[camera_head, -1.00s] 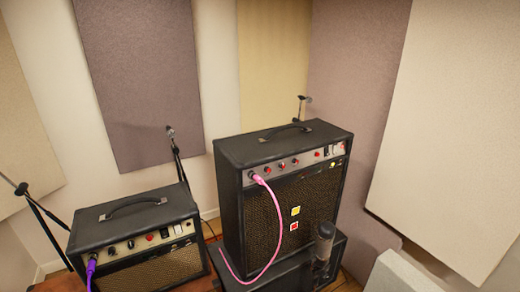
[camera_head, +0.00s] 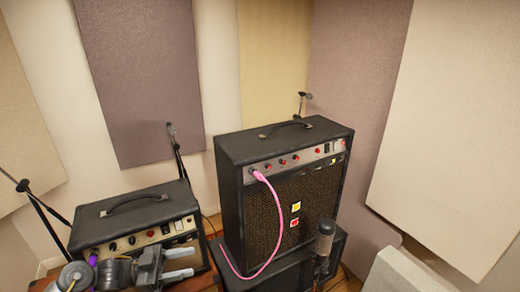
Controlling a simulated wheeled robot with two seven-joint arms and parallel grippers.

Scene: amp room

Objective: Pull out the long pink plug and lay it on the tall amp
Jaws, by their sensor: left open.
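The long pink plug (camera_head: 260,176) sits in the jack at the left end of the tall amp's control panel. Its pink cable (camera_head: 282,232) hangs down in front of the speaker grille and loops left along the amp's base. The tall black amp (camera_head: 229,195) stands upright at the centre, with a flat top and a carry handle. My left gripper (camera_head: 192,264) is at the lower left, in front of the low amp, left of the pink plug and lower in the picture. Its jaws are open and I see nothing between them. My right gripper does not show.
A low amp (camera_head: 135,212) with a purple plug (camera_head: 93,258) stands at left, partly hidden by my left arm. A microphone (camera_head: 324,237) stands before the tall amp's lower right. Stands (camera_head: 178,152) rise behind. Acoustic panels (camera_head: 145,80) line the walls. The tall amp's top is clear beside its handle.

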